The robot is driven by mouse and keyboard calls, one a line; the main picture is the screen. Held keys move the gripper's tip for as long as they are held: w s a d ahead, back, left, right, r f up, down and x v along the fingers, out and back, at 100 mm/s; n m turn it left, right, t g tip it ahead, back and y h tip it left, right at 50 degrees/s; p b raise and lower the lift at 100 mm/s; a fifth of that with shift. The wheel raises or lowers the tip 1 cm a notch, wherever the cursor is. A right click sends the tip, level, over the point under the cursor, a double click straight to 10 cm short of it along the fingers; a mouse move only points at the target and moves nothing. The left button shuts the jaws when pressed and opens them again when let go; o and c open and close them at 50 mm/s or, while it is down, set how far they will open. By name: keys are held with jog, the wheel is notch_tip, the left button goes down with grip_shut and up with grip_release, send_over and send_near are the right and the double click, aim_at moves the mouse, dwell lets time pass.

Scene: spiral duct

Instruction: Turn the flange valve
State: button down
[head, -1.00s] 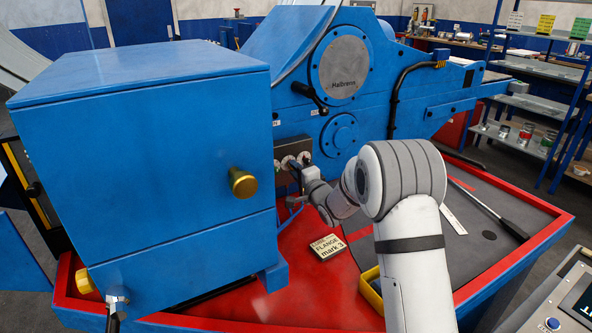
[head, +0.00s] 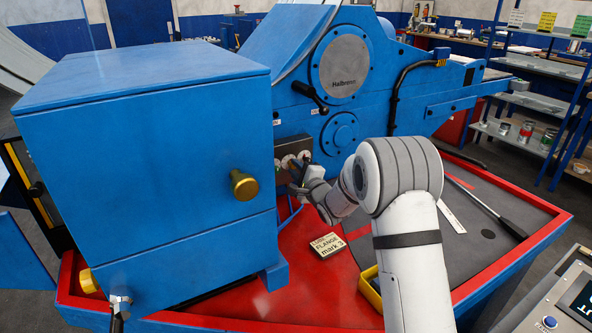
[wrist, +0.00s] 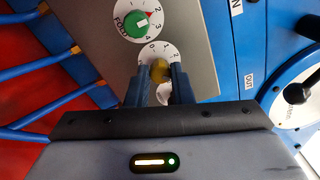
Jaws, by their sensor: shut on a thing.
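A small metal panel (head: 282,149) with round white dials is on the blue machine, beside the large blue box. In the wrist view, the dial at my gripper (wrist: 159,76) is white with the numbers 0, 1 and 2 showing (wrist: 144,56). Its yellowish knob (wrist: 160,66) sits between my two dark fingers, which are shut on it. The label of this dial is hidden, so I cannot tell its name. In the head view my gripper (head: 294,168) reaches the panel.
A sign reading "FLANGE mark 3" (head: 327,246) lies on the red table (head: 300,285). The big blue box (head: 140,160) with a yellow knob (head: 244,184) stands close left of my gripper. Blue pipes (wrist: 50,75) run beside the panel. A black-handled lever (head: 310,93) is above.

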jog(key=shift+f, duration=0.1)
jog(key=c, duration=1.3)
grip_release()
jog(key=shift+s, duration=0.1)
jog(key=v, duration=0.7)
jog(key=shift+s+d+b, duration=0.25)
jog(key=shift+b, duration=0.1)
